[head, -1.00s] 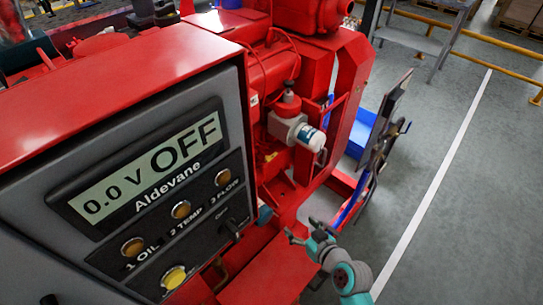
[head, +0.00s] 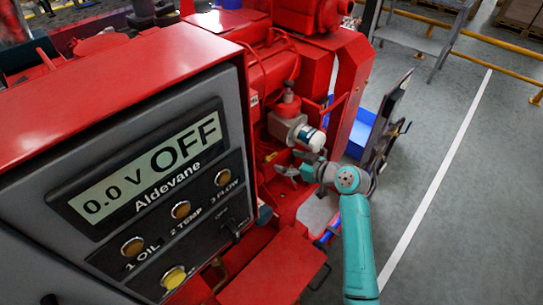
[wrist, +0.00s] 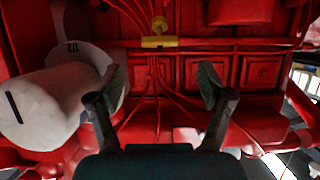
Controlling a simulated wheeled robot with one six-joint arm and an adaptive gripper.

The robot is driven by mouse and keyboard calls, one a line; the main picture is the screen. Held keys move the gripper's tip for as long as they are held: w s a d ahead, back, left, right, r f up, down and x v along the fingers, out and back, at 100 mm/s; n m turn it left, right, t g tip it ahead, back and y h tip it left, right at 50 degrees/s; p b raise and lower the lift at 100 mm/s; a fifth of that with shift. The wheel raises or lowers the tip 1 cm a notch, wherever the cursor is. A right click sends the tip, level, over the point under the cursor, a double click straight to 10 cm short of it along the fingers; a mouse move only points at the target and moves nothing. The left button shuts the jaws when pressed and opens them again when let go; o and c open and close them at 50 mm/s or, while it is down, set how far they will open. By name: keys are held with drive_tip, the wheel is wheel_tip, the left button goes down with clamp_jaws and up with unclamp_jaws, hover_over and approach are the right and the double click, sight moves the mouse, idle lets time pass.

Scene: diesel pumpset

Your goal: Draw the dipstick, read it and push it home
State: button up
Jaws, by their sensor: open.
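My gripper (head: 288,163) is open and empty beside the red engine (head: 275,70) in the head view, just below the white filter canister. In the wrist view my gripper (wrist: 163,82) has its two dark fingers spread apart, facing the red engine side. A small yellow fitting (wrist: 159,42) with a yellow knob above it sits ahead of the gap between the fingers, not touched. It may be the dipstick's handle, but I cannot tell for sure. The dipstick does not show clearly in the head view.
The white filter canister (head: 312,138) stands close to my gripper; it also fills the left of the wrist view (wrist: 40,105). Thin red pipes run over the engine side. The control panel (head: 150,190) reads OFF and 0.0 V.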

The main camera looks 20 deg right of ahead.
sight(272, 157)
drive_tip(key=x, duration=0.8)
drive_tip(key=shift+f, duration=0.1)
